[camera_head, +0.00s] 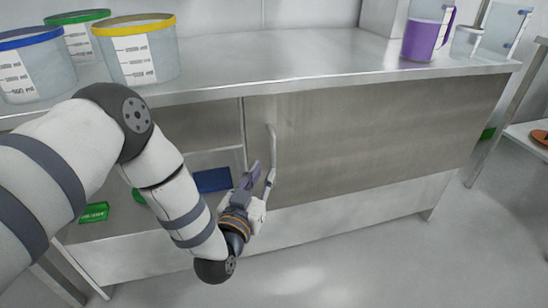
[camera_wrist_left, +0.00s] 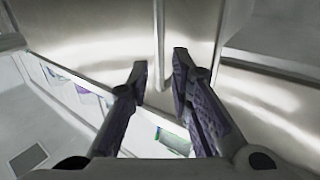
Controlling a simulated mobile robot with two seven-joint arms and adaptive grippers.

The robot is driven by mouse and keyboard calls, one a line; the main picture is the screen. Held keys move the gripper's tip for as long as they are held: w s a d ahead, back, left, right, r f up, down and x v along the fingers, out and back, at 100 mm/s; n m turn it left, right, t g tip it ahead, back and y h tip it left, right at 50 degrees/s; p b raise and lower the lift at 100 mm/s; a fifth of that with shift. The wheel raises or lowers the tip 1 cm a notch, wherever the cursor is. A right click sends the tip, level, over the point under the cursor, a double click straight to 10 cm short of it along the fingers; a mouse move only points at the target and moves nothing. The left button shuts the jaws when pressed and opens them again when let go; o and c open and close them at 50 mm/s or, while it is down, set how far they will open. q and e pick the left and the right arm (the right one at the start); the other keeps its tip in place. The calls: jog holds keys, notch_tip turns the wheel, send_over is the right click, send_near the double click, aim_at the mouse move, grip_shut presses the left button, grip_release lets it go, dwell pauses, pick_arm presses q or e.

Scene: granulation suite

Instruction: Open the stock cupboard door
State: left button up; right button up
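The stock cupboard door (camera_head: 370,140) is a grey-brown panel under the steel counter and looks shut in the head view. Its upright bar handle (camera_head: 272,145) is near the door's left edge. My left gripper (camera_head: 262,176) is at the lower part of the handle. In the left wrist view my left gripper (camera_wrist_left: 159,72) is open, with its two dark fingers apart. The handle (camera_wrist_left: 160,45) shows between the fingertips there, its lower end bending near them. I cannot tell whether either finger touches it. My right gripper is not in view.
The counter (camera_head: 290,60) carries tubs with blue (camera_head: 28,38), green (camera_head: 76,17) and yellow (camera_head: 133,25) rims, and a purple-filled jug (camera_head: 424,35). Left of the door is an open bay with a blue item (camera_head: 212,180). The floor (camera_head: 350,265) in front is clear.

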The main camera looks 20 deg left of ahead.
aim_at(273, 159)
pick_arm(q)
jog(key=w+b, duration=0.1)
jog(key=w, duration=0.7)
jog(key=shift+f+b, duration=0.15)
jog(key=shift+b, duration=0.25)
grip_shut()
